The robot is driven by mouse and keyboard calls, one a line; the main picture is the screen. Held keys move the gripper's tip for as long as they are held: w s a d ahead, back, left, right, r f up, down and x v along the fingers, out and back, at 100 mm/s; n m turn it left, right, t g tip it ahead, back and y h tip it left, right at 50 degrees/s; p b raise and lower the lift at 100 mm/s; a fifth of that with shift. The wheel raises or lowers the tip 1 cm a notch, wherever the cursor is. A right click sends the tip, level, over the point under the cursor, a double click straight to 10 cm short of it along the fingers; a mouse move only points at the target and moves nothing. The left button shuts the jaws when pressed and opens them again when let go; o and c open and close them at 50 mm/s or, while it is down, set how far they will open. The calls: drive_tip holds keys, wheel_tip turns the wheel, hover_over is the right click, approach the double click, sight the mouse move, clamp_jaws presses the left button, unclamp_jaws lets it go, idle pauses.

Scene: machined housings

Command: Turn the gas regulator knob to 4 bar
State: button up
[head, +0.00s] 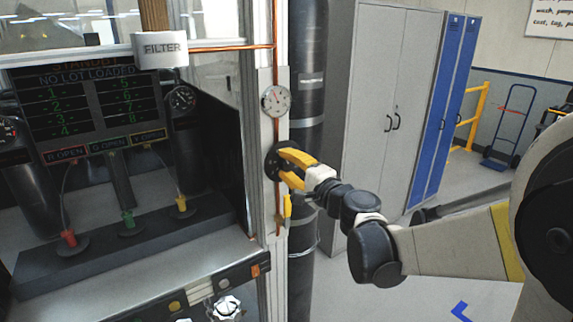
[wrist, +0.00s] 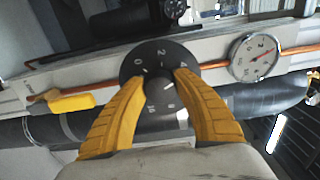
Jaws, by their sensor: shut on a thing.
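The regulator knob is black and round on a dark dial disc (head: 270,164), mounted on the pale post; the knob (wrist: 160,83) also shows in the middle of the wrist view. White numbers ring the disc, with 0, 2 and 4 readable along its upper side. A short white mark shows on the knob's face, low and to the right. My gripper (head: 281,163) has its two yellow fingers shut on the knob's sides. A round white gauge (wrist: 254,57) is right of the knob in the wrist view and above it in the head view (head: 276,100); its needle's reading is too small to tell.
A copper pipe (head: 275,60) runs down the post. A yellow lever (head: 287,206) sits just below the knob. A black cylinder (head: 308,80) stands right behind the post. A dark cabinet with a display (head: 95,100) is at left; grey lockers (head: 375,100) stand behind.

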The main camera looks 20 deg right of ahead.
drive_tip(key=o, duration=1.2)
drive_tip(key=v, duration=1.2)
drive_tip(key=shift+a, duration=0.1)
